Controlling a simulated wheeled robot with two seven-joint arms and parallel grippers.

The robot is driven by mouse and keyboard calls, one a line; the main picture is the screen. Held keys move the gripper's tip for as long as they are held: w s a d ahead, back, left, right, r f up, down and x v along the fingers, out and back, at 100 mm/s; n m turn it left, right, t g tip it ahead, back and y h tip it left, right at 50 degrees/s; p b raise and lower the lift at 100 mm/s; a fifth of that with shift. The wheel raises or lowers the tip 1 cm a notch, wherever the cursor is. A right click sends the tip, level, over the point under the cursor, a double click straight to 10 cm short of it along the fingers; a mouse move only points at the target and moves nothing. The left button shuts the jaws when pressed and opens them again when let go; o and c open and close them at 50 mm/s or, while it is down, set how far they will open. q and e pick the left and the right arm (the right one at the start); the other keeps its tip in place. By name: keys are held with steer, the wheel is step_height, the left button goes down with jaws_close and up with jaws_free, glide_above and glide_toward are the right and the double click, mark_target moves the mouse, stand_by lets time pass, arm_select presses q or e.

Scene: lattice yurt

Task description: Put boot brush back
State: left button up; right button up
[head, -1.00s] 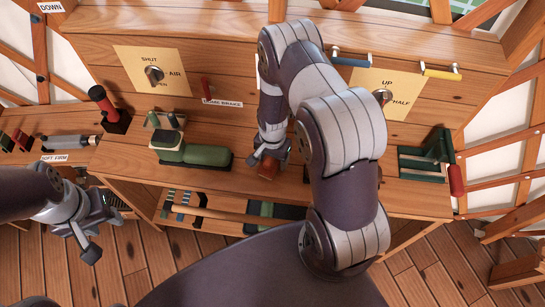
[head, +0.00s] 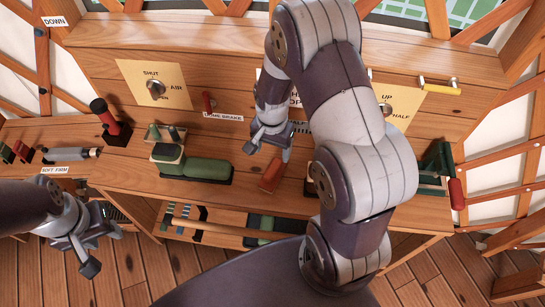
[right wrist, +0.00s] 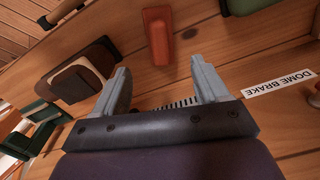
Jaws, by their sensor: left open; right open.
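A small reddish-brown block (head: 271,177), which may be the boot brush, lies on the wooden bench top (head: 240,190); I cannot make out bristles. It also shows in the right wrist view (right wrist: 158,36), just beyond the fingertips. My right gripper (head: 268,151) is open and empty, above and behind the block. In the right wrist view its fingers (right wrist: 161,68) stand wide apart with nothing between them. A dark brown stepped piece (right wrist: 85,70) sits to the left of the block there; my arm mostly hides it in the head view. My left gripper (head: 101,251) is open and empty, low at the left.
A green rounded block (head: 207,169) on a dark base lies left of the reddish block. A green rack (head: 435,165) with a red handle is at the right. An open shelf (head: 210,237) below holds several things.

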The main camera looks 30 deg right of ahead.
steer(key=s+a+r+n+t, duration=0.1)
steer(key=s+a+r+n, duration=0.4)
steer(key=s+r+n, duration=0.3)
step_height(320, 180, up, 3)
steer(key=shift+s+f+n, duration=0.1)
steer(key=shift+s+n, duration=0.15)
steer(key=shift+n, duration=0.85)
